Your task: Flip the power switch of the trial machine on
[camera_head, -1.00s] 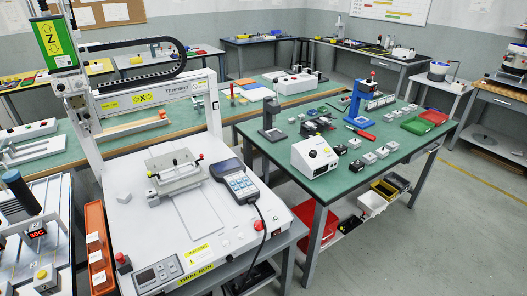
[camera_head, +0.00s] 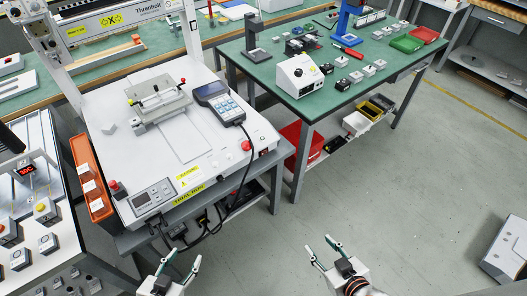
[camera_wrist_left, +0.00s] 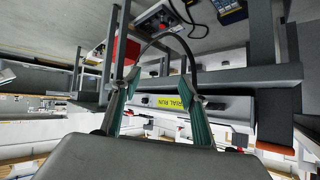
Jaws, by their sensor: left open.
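The trial machine (camera_head: 205,155) is a white gantry unit at the left, with a yellow "TRIAL RUN" label on its front edge. A small dark and red switch (camera_head: 263,152) sits at the right end of that front edge, below a red knob (camera_head: 246,146). Its on or off position is too small to tell. My left gripper (camera_head: 184,257) is open and empty, low in front of the machine and apart from it. The left wrist view shows its spread fingers (camera_wrist_left: 159,78) with the label (camera_wrist_left: 173,102) beyond. My right gripper (camera_head: 318,243) is open and empty over the floor.
A handheld pendant (camera_head: 218,98) lies on the machine, its cable running over the right edge. An orange tray (camera_head: 91,180) stands left of it. A green workbench (camera_head: 345,85) is at the right.

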